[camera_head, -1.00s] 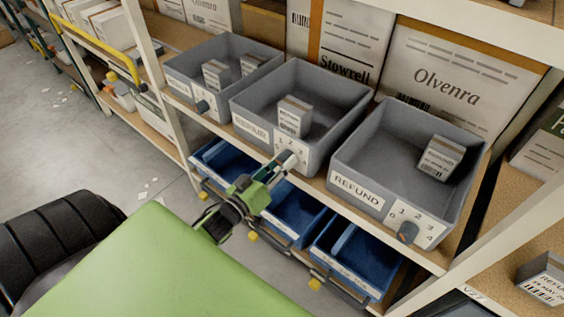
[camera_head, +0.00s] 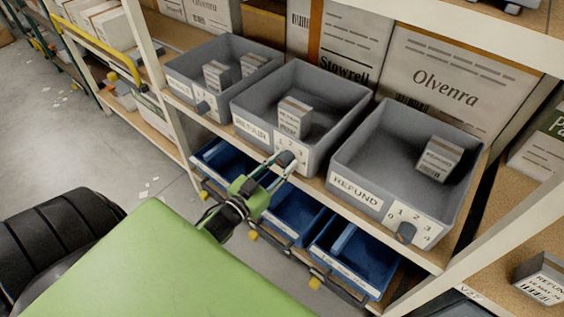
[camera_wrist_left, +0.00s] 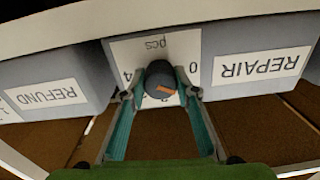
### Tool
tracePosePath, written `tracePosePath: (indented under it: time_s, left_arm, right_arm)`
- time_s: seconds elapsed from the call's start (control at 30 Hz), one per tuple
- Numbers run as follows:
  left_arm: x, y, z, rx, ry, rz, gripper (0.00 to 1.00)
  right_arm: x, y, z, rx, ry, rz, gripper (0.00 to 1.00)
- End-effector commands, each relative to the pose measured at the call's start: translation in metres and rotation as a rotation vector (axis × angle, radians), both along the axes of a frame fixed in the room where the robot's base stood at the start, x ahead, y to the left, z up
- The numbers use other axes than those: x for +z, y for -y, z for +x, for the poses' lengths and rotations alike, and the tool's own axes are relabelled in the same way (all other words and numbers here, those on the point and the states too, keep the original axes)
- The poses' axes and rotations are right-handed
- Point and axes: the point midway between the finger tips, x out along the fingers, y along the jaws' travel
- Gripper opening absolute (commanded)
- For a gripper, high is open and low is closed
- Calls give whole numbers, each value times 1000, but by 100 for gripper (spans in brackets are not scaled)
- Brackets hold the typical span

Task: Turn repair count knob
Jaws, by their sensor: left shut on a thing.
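The grey REPAIR bin (camera_head: 324,146) stands in the middle of the shelf, with a small box (camera_head: 294,117) inside. Its dark round knob (camera_head: 285,158) sits on a white dial plate with numbers on the bin's front. My left gripper (camera_head: 281,163) reaches up to it, and its two fingers are shut on the knob from both sides. In the left wrist view, upside down, the knob (camera_wrist_left: 158,75) is between the fingers (camera_wrist_left: 160,95). My right gripper is not in view.
The REFUND bin (camera_head: 357,188) with its own knob (camera_head: 405,232) stands to the right, and another grey bin (camera_head: 183,77) to the left. Blue bins (camera_head: 296,216) sit on the shelf below, under my gripper. A rack upright (camera_head: 150,70) stands at the left.

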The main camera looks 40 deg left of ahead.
Motion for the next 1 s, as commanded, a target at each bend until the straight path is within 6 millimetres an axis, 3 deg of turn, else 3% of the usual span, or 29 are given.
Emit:
tracePosePath:
  time_s: [0.4, 0.97, 1.0]
  left_arm:
    - [0, 0, 0, 1, 18, 208, 7]
    - [1, 0, 0, 0, 21, 241, 7]
    - [1, 0, 0, 0, 21, 241, 34]
  right_arm:
    - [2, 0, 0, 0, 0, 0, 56]
    - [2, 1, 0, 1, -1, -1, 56]
    - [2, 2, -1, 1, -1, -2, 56]
